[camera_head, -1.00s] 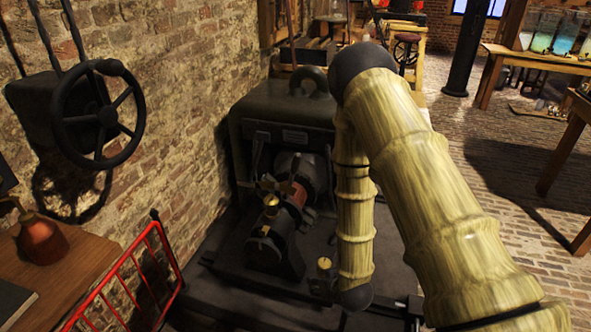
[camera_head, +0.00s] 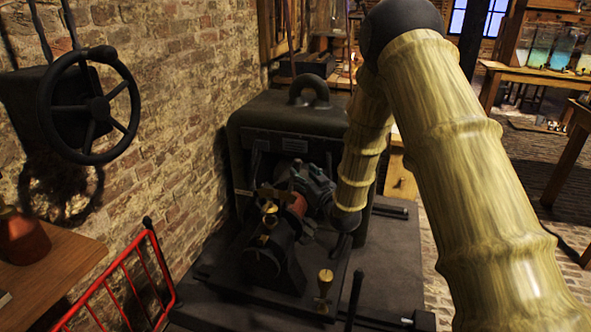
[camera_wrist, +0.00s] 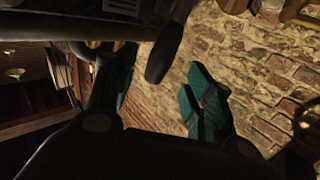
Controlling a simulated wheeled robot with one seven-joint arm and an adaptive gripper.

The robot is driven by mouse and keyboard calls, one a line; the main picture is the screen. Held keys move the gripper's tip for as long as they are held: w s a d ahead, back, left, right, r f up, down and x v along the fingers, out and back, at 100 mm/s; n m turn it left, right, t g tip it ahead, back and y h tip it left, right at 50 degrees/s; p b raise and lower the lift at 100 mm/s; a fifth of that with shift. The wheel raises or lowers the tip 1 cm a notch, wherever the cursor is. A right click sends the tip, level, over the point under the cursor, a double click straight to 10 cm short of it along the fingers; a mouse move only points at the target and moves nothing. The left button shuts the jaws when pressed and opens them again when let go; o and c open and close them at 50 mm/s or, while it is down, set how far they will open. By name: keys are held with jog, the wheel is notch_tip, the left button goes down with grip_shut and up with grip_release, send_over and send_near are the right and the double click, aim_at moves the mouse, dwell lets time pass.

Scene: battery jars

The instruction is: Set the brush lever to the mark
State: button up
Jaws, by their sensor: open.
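My gripper (camera_head: 308,182) reaches from the right to the brush end of the dark dynamo (camera_head: 310,118) in the head view. In the wrist view my gripper (camera_wrist: 160,68) is open, its two teal-padded fingers apart. A dark round-ended rod (camera_wrist: 165,55), perhaps the brush lever's handle, shows in the gap between them; I cannot tell whether it touches a pad. In the head view brass brush fittings (camera_head: 268,210) sit left of the gripper. The lever is not clearly made out there, and I cannot make out the mark.
A brass-topped fitting (camera_head: 325,282) and an upright dark rod (camera_head: 355,298) stand at the front of the dynamo's base. A red railing (camera_head: 125,285) and a spoked handwheel (camera_head: 92,105) are at the left by the brick wall. Tables with jars (camera_head: 550,52) stand back right.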

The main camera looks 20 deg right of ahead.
aim_at(298, 170)
jog(key=shift+w+a, duration=0.2)
jog(key=shift+w, duration=0.8)
jog(key=shift+w+a, duration=0.15)
jog(key=shift+w, duration=0.85)
jog(key=shift+w+a, duration=0.2)
jog(key=shift+w, duration=0.8)
